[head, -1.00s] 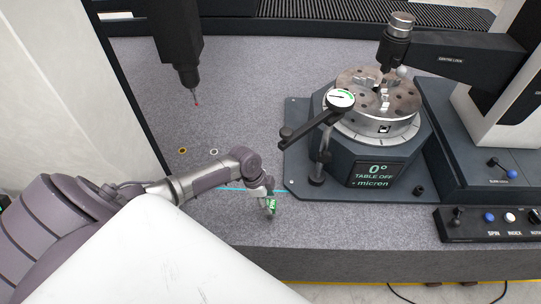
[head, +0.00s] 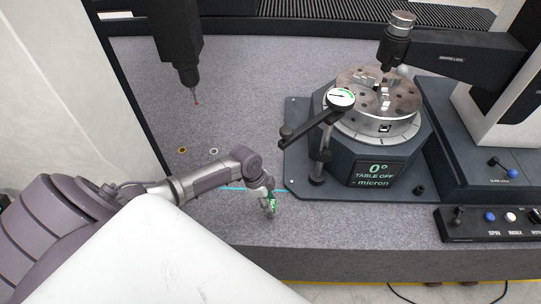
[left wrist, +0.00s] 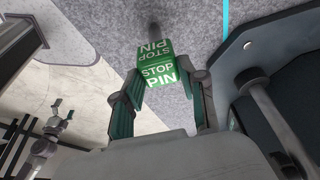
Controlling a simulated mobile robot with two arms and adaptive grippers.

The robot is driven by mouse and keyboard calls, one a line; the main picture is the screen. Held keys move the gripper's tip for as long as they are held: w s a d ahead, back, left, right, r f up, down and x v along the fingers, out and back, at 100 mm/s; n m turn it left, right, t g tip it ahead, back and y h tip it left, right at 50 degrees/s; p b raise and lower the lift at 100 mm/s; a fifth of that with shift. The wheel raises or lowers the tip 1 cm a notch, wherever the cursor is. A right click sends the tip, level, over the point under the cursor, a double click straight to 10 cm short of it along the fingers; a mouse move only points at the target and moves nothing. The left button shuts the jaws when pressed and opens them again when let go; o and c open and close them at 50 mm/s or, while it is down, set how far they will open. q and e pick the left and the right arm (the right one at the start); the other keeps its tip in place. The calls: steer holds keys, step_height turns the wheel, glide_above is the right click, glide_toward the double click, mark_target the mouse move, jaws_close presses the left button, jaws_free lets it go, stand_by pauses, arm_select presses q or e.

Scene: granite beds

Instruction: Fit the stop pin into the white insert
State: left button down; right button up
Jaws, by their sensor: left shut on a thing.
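My left gripper (head: 270,209) is shut on the stop pin (head: 273,203), over the front part of the granite. In the left wrist view the stop pin (left wrist: 158,76) is a green block lettered STOP PIN, with a grey shank jutting away from the fingers. The left gripper's fingers (left wrist: 160,97) sit on either side of the block. The white insert (head: 213,151) is a small pale ring on the granite, up and left of the gripper and apart from it. My right gripper (left wrist: 63,108) shows small at the lower left of the left wrist view, its fingertips apart.
A yellow ring insert (head: 182,150) lies left of the white one. A probe (head: 195,98) hangs above them. The rotary table (head: 372,150) with its dial gauge (head: 341,98) stands to the right. A cyan line (head: 232,189) crosses the granite. Granite around the inserts is clear.

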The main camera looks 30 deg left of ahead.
arm_select(q)
steer(key=shift+r, duration=0.2)
step_height(320, 180, up, 8)
steer(key=p, duration=0.7)
steer(key=shift+f+p, duration=0.1)
steer(key=shift+p, duration=0.2)
steer(key=shift+f, duration=0.1)
